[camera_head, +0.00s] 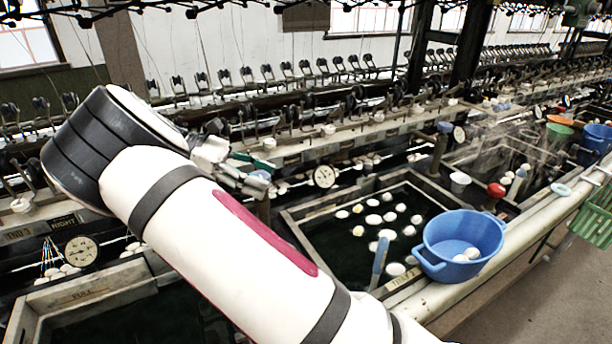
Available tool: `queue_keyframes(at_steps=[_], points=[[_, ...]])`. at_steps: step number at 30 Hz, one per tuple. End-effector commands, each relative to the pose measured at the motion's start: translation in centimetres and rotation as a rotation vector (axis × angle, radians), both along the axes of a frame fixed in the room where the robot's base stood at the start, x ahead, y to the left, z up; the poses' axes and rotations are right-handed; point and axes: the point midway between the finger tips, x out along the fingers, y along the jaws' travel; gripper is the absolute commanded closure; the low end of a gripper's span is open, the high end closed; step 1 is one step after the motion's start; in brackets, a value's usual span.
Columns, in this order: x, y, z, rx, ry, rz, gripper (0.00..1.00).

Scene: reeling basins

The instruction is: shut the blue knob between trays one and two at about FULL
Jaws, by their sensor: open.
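A blue knob (260,174) tops a post between the tray under my arm and the middle tray (300,228) of dark water and white cocoons. My gripper (254,172) is open, its fingertips close around or beside this knob in the picture; I cannot tell whether they touch it. The gripper and arm hide part of the knob's surroundings. A round dial (324,177) stands right of the knob.
A blue basin (464,242) with white cocoons rests on the near ledge. A blue handle (380,256) rises from the middle tray. A red knob (496,190) and white cup (459,181) stand right. Reeling machinery lines the back. Floor shows at lower right.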

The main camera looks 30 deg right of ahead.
Motion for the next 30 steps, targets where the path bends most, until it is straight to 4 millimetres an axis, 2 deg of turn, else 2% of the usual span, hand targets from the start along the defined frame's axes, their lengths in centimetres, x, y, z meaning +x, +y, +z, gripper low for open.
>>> queue_keyframes(at_steps=[2,30], points=[[-0.35,0.15,0.47,-0.003,0.003,0.067,0.43],[-0.48,0.02,0.38,-0.004,0.004,0.763,0.43]])
